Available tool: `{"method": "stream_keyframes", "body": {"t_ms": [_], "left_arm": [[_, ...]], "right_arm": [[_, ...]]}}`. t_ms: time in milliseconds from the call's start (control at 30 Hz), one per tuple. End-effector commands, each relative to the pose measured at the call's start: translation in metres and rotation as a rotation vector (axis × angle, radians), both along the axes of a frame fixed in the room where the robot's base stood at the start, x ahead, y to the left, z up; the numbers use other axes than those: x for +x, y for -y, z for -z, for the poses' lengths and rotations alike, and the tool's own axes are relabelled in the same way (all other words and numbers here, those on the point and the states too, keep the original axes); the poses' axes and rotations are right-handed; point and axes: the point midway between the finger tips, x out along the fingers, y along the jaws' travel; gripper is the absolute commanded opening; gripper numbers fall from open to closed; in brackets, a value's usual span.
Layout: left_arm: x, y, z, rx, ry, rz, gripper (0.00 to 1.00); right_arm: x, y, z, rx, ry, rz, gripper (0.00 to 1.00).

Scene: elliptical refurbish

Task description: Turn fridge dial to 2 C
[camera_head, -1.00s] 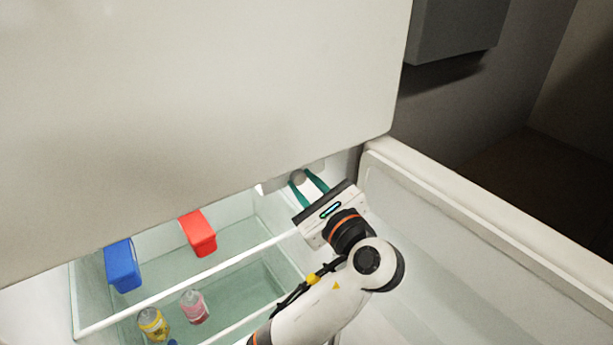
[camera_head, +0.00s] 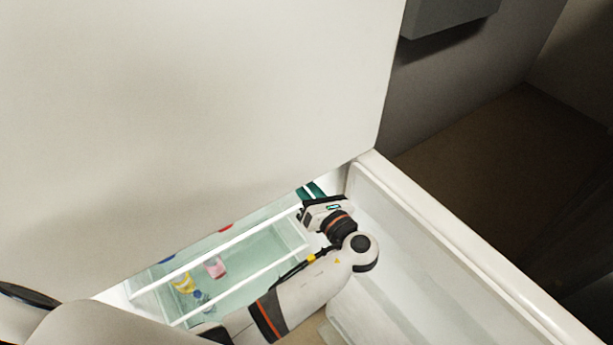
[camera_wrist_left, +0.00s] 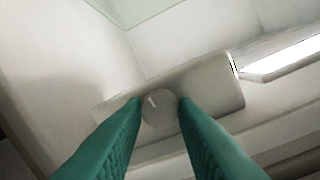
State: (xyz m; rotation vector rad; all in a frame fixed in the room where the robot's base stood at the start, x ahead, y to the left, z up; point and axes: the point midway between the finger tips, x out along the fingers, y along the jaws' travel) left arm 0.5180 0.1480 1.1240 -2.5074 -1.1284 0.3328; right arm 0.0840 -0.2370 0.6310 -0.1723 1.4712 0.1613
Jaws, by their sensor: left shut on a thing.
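The fridge dial (camera_wrist_left: 160,110) is a small round pale knob on a pale housing (camera_wrist_left: 220,90) in the left wrist view. A short light mark on its face points up and slightly left; no temperature numbers can be read. My left gripper (camera_head: 311,189) has its teal fingers inside the fridge, one on each side of the dial, shut on it. In the head view the dial is hidden behind the large white panel (camera_head: 190,120), and only part of the fingers shows. My right gripper is not in view.
The open fridge door (camera_head: 450,245) stands to the right of my arm. Glass shelves (camera_head: 255,262) lie to the left, with a pink bottle (camera_head: 216,267) and a yellow bottle (camera_head: 183,284). A lit strip (camera_wrist_left: 285,58) is right of the dial housing.

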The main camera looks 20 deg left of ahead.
Motion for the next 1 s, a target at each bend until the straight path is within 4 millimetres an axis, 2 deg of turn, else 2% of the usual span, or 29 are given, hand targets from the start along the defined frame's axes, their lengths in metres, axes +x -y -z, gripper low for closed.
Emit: {"method": "stream_keyframes", "body": {"t_ms": [300, 867, 900, 1000], "left_arm": [[0.0007, -0.0003, -0.0005, 0.085, -0.105, 0.0, 0.03], [0.0009, -0.0002, -0.0008, 0.106, -0.131, -0.001, 0.03], [0.0009, -0.0003, -0.0008, 0.106, -0.131, -0.001, 0.28], [0.0009, -0.0002, -0.0008, 0.106, -0.13, -0.001, 0.44]], "right_arm": [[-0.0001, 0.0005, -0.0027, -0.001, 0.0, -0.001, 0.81], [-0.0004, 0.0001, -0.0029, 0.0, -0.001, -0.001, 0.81], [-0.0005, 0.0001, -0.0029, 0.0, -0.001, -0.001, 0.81], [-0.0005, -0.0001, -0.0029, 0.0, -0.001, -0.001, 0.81]]}}
